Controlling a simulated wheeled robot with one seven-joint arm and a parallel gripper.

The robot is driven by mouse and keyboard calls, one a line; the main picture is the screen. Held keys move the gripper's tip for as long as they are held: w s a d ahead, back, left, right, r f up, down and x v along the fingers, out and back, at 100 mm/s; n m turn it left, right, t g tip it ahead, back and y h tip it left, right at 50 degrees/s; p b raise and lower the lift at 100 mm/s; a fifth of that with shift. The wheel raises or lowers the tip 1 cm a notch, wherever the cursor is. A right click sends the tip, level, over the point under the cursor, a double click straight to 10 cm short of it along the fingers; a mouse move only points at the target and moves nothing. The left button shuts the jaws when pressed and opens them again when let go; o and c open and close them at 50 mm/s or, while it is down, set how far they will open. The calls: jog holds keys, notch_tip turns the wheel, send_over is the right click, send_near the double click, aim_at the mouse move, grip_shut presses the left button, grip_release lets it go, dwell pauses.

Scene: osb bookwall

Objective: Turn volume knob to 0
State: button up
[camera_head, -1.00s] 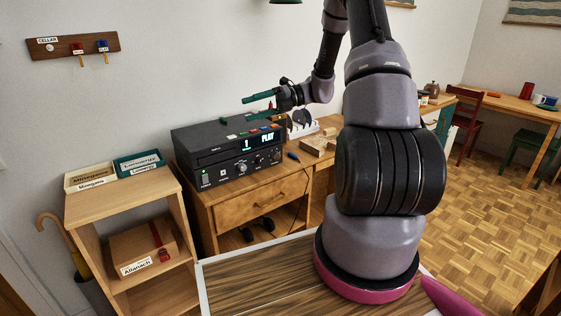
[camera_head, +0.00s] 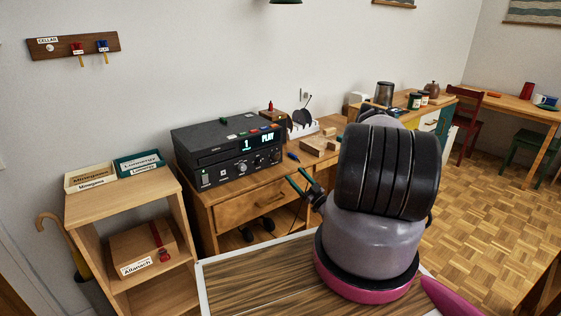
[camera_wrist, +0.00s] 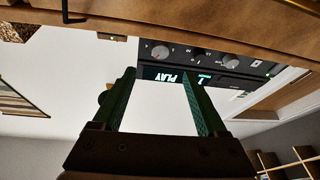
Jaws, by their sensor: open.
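The black player (camera_head: 228,150) stands on the wooden desk, its display lit with "1" and "PLAY". Its front carries a middle knob (camera_head: 242,168) and a right-hand knob (camera_head: 275,156). The player is upside down in the wrist view, where the right-hand knob (camera_wrist: 160,52) and middle knob (camera_wrist: 230,61) show. The labels are too small to tell which is volume. My gripper (camera_head: 296,177) is open and empty, with green fingers, in front of the desk, right of the drawer and apart from the player. Its fingers (camera_wrist: 158,74) point toward the player in the wrist view.
The desk's front edge (camera_wrist: 200,38) crosses the top of the wrist view. A shelf (camera_head: 120,196) with boxes stands left. A wood-grain top (camera_head: 260,275) lies in front.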

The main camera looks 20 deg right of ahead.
aim_at(278, 157)
jog(key=x, duration=1)
jog(key=shift+w+a+r, duration=0.1)
jog(key=shift+w+r, duration=0.05)
jog(key=shift+w, duration=0.1)
grip_shut()
